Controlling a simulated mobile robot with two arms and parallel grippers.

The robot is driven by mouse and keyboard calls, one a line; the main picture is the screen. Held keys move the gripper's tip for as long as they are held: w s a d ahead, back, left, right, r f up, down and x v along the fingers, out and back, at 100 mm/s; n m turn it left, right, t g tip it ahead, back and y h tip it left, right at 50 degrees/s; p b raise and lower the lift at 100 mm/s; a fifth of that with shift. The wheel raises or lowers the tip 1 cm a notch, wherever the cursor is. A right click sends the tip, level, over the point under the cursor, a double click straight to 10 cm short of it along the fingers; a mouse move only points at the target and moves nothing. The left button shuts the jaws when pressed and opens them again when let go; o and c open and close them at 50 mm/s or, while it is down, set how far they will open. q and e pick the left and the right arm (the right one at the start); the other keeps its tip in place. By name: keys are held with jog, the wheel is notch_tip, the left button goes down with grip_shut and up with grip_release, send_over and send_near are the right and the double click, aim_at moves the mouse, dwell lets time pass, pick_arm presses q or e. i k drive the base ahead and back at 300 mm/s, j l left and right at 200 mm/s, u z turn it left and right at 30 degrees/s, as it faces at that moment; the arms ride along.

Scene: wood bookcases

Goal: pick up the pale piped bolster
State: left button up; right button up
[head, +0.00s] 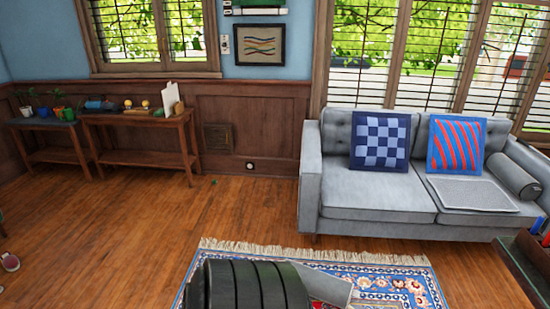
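A grey bolster (513,176), a cylinder with piping around its end, lies at the right end of the grey sofa (375,203). It rests against the right armrest, with its round end facing forward. A light grey folded cloth or flat pad (472,194) lies on the seat to its left. Neither of my grippers is in view.
A blue checked cushion (380,140) and a red-and-blue cushion (456,146) lean on the sofa back. A patterned rug (395,287) lies in front. A dark ribbed shape (255,287) is bottom centre. A wooden table edge (500,268) is lower right.

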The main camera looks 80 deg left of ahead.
aim_at(332, 290)
jog(key=u, duration=2.1)
jog(key=i+z, duration=0.1)
jog(key=z, duration=0.35)
jog(key=i+j+z, duration=0.1)
jog(key=z, duration=0.3)
jog(key=i+j+z, duration=0.1)
jog(key=z, duration=0.35)
